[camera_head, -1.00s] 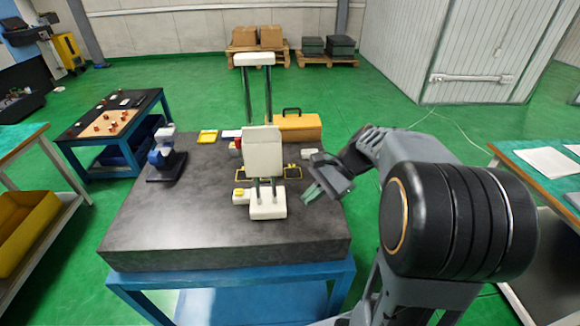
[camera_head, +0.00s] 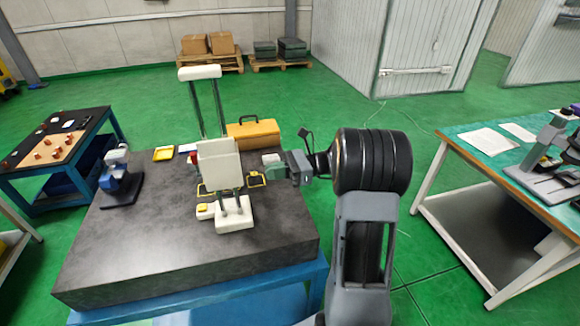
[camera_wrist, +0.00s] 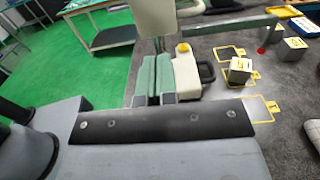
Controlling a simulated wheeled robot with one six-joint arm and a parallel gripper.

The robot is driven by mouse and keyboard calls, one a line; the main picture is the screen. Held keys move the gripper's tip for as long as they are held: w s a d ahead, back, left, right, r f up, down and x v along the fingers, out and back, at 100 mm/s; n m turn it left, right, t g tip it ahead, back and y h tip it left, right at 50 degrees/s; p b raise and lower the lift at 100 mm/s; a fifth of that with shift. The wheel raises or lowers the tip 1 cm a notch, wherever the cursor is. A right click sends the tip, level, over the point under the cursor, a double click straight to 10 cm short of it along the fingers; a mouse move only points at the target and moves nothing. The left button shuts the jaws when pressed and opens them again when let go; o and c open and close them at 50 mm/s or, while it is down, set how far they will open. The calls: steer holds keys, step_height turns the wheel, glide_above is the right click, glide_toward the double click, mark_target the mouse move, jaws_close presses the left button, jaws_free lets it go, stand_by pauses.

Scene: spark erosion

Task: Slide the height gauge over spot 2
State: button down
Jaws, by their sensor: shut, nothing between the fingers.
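The height gauge stands upright on the dark surface plate (camera_head: 150,245). Its white base (camera_head: 234,215), two columns, pale carriage panel (camera_head: 218,165) and white top bar (camera_head: 200,73) show in the head view. In the wrist view its base (camera_wrist: 187,75) has a yellow button (camera_wrist: 183,48). My gripper (camera_head: 270,160) is shut and empty, to the right of the panel. Its green fingers (camera_wrist: 153,75) appear beside the base in the wrist view; contact cannot be told. Yellow outlined spots (camera_head: 257,178) lie on the plate; their numbers are too small to read. A metal block (camera_wrist: 240,70) stands at one outline.
A yellow toolbox (camera_head: 253,135) stands at the plate's back edge. A blue-and-white device (camera_head: 120,180) stands at the left. A yellow tray (camera_head: 163,154) lies at the back. The plate's front left is clear. A green-topped bench (camera_head: 480,150) is at the right.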

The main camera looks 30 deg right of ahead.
steer(key=shift+w+a+p, duration=0.15)
steer(key=shift+w+a, duration=0.05)
steer(key=shift+a, duration=0.75)
steer(key=shift+w+a+p, duration=0.15)
steer(key=shift+a+p, duration=0.05)
steer(key=shift+a, duration=0.75)
steer(key=shift+w+a+p, duration=0.15)
steer(key=shift+w+a, duration=0.05)
steer(key=shift+a, duration=0.75)
